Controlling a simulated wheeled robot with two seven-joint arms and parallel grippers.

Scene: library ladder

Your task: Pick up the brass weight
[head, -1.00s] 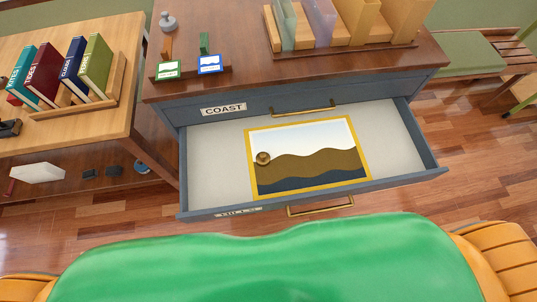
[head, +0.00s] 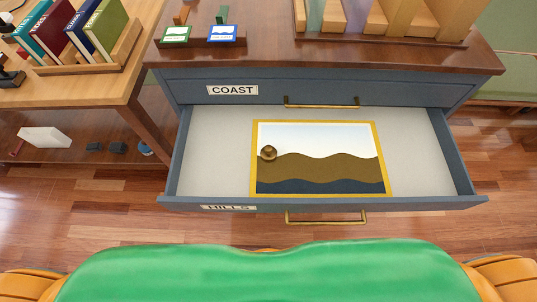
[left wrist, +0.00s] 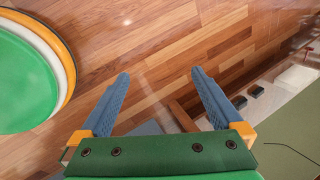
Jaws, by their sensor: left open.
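The brass weight (head: 268,153) is a small round brown-gold piece. It sits on the left part of a yellow-bordered picture (head: 320,190) of hills, which lies flat in the open drawer (head: 215,150). My left gripper (left wrist: 160,80) shows in the left wrist view with its two blue fingers spread apart and nothing between them. It is over the wooden floor, and the weight is not in that view. Neither gripper shows in the head view.
The drawer front with a brass handle (head: 326,219) faces me. The cabinet top above carries small framed cards (head: 222,34) and upright dividers. A wooden table (head: 75,85) with books (head: 105,27) stands at left; a white block (head: 44,138) lies on its lower shelf.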

